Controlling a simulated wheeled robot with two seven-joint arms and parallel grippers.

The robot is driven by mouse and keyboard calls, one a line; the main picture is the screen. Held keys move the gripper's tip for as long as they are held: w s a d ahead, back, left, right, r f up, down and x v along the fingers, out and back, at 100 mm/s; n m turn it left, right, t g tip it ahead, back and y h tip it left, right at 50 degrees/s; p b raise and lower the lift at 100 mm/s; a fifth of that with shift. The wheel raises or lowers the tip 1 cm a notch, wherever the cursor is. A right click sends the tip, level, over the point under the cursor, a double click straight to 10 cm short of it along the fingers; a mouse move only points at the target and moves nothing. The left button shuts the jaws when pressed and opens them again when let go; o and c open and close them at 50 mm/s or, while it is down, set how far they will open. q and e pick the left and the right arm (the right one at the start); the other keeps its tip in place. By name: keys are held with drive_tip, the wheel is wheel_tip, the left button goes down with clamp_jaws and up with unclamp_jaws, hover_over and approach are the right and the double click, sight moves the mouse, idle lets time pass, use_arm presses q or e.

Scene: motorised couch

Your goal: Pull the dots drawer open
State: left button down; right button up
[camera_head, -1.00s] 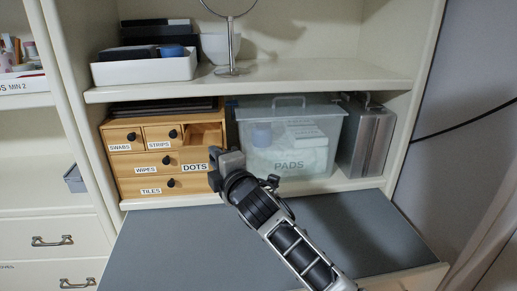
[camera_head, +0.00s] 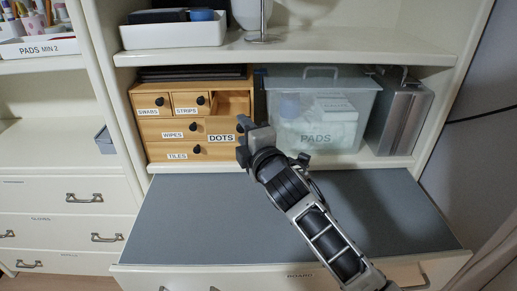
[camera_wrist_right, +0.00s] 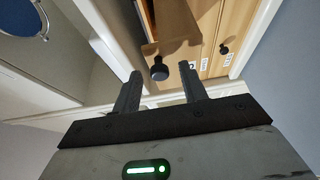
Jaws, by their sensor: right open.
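The dots drawer (camera_head: 221,138) is at the right of the top row in the wooden chest (camera_head: 184,130). It stands pulled out past the swabs and strips drawers, with its inside showing from above. My right gripper (camera_head: 243,143) is at the right end of its front, partly hiding it. In the right wrist view the drawer's dark round knob (camera_wrist_right: 160,70) lies just beyond the open, empty fingers of my right gripper (camera_wrist_right: 161,92), between them in the picture and apparently not held. My left gripper is not in view.
A clear PADS bin (camera_head: 316,110) and a metal case (camera_head: 398,115) stand right of the chest. A shelf with a white tray (camera_head: 173,33) is above. The grey surface (camera_head: 300,215) in front is bare apart from my arm above it.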

drive_tip(key=b+v, duration=0.1)
drive_tip(key=v, duration=1.4)
drive_tip(key=shift+s, duration=0.15)
drive_tip(key=shift+f, duration=0.1)
drive_tip(key=s+d+f+m+g+h, duration=0.1)
drive_tip(key=s+d+f+m+g, duration=0.1)
drive_tip(key=s+f+m, duration=0.3)
drive_tip(key=s+d+f+m+g+h, duration=0.1)
drive_tip(key=s+d+f+m, duration=0.4)
drive_tip(key=f, duration=0.9)
drive_tip(key=s+d+f+m+g+h, duration=0.1)
drive_tip(key=s+d+f+m+g, duration=0.2)
drive_tip(key=s+f+m, duration=0.3)
wheel_tip(320, 180, down, 4)
drive_tip(key=m, duration=0.3)
drive_tip(key=shift+s+d+m+h, duration=0.15)
drive_tip(key=shift+s+m+h, duration=0.1)
drive_tip(key=shift+m+h, duration=0.15)
